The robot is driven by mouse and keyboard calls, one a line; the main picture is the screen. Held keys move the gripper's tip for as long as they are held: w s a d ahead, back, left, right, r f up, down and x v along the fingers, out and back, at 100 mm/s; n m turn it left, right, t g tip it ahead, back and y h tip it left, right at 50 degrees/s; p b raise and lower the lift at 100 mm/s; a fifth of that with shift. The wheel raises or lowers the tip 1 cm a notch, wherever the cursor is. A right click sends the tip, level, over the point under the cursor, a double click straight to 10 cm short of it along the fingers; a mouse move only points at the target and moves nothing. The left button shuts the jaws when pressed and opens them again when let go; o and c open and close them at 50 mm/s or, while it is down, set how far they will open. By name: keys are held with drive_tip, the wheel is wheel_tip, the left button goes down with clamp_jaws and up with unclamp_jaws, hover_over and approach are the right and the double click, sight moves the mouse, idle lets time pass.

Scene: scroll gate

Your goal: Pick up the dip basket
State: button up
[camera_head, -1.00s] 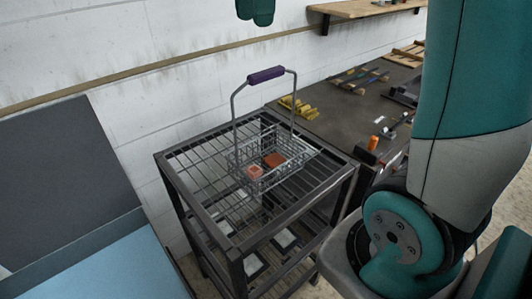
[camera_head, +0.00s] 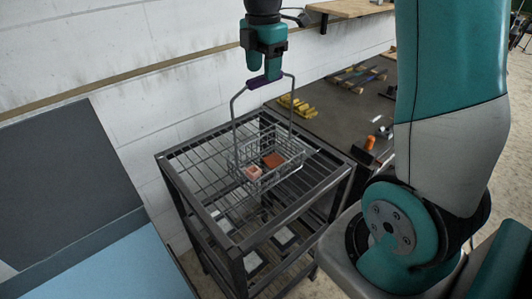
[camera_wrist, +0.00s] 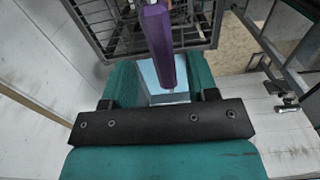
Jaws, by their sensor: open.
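The dip basket (camera_head: 257,186) is a grey wire basket with a tall bail and a purple grip (camera_head: 258,82) on top. It stands on the wire rack top and holds two small reddish blocks (camera_head: 272,160). My gripper (camera_head: 265,74) is directly at the handle, pointing down. In the wrist view the purple grip (camera_wrist: 157,45) lies between the teal fingers, with a gap showing around it. The jaws are open. The fingers hide part of the grip in the head view.
The dark metal rack (camera_head: 233,246) has a lower shelf with framed pieces. A light blue surface (camera_head: 100,265) with a grey panel is at the left. A dark bench (camera_head: 345,115) with yellow parts and tools is behind right. The white wall is close behind.

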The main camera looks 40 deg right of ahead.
sight(265, 84)
drive_tip(key=f+p, duration=0.1)
drive_tip(key=f, duration=0.3)
drive_tip(key=shift+s+d+f+p, duration=0.15)
drive_tip(key=shift+s+f+p, duration=0.05)
drive_tip(key=shift+f+p, duration=0.2)
clamp_jaws()
drive_tip(key=shift+w+r, duration=0.1)
drive_tip(key=shift+r, duration=0.05)
